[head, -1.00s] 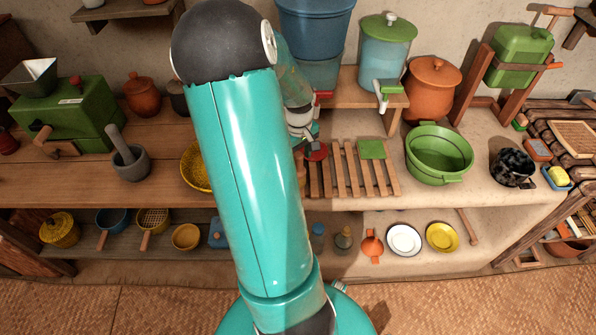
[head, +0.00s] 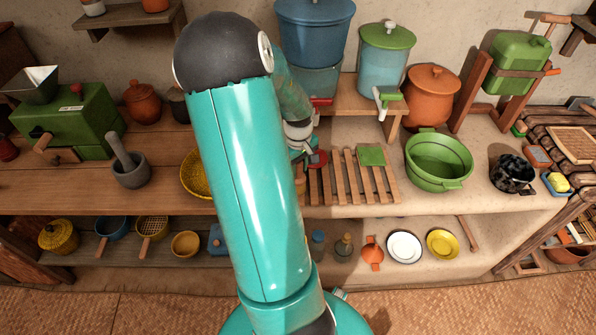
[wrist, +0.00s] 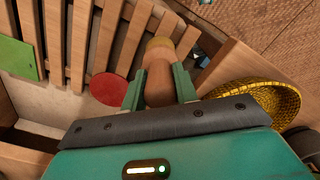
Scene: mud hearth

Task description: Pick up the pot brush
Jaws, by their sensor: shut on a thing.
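The pot brush (wrist: 158,84) shows in the wrist view as a rounded brown wooden piece with a tan-yellow far end. My gripper (wrist: 160,76) has its two teal fingers on either side of it, shut on it. The brush is beside the slatted wooden rack (wrist: 102,45); I cannot tell whether it still touches anything below. In the head view my gripper (head: 301,150) is at the rack's left end, and my arm hides most of it and the brush.
A red disc (head: 318,159) and a green square (head: 371,155) lie at the slatted rack (head: 343,180). A yellow basket (head: 193,172) is close on the left. A water dispenser stand (head: 345,97) rises behind. A green basin (head: 438,160) stands to the right.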

